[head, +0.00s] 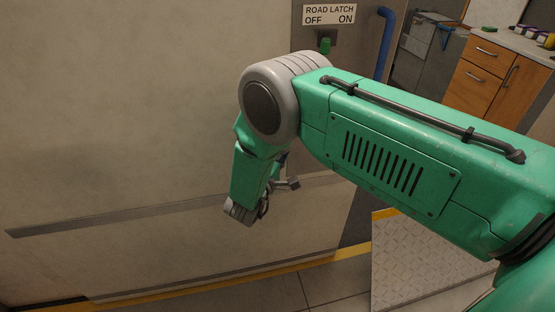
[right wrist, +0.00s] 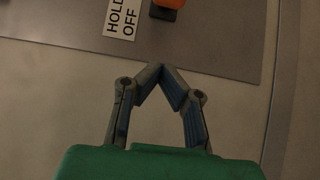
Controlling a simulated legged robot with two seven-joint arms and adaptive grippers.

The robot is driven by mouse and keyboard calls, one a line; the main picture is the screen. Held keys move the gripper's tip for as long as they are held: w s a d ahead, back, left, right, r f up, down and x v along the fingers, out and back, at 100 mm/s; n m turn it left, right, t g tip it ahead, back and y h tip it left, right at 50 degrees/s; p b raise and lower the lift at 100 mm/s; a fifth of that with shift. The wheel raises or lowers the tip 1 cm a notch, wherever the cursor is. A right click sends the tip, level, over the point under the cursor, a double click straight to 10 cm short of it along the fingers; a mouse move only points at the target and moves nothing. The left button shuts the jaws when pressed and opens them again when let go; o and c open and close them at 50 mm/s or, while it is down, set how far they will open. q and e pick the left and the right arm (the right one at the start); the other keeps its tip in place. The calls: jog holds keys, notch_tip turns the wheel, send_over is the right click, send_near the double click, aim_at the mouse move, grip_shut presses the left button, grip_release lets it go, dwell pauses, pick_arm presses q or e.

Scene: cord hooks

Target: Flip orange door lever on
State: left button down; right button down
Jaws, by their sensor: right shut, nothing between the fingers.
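The orange lever (right wrist: 169,4) shows only in part at the top edge of the right wrist view, on a dark mount. The rest of it is cut off, so I cannot tell its position. A white label (right wrist: 122,16) reading HOLD and OFF is left of it on a grey plate. My right gripper (right wrist: 161,68) is shut and empty, its tips meeting below the lever and apart from it in the picture. In the head view my right gripper (head: 262,206) hangs low in front of the pale panel, partly hidden. The orange lever does not show there.
A ROAD LATCH label (head: 329,14) with OFF and ON sits above a green knob (head: 325,45). A blue handle (head: 384,43) is to its right. Wooden drawers (head: 483,75) stand at the upper right. A metal tread plate (head: 405,262) is at the lower right.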

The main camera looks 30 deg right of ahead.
jog(key=d+p, duration=0.1)
jog(key=d, duration=0.5)
jog(key=shift+d, duration=0.1)
jog(key=shift+d+p, duration=0.15)
jog(key=shift+p, duration=0.15)
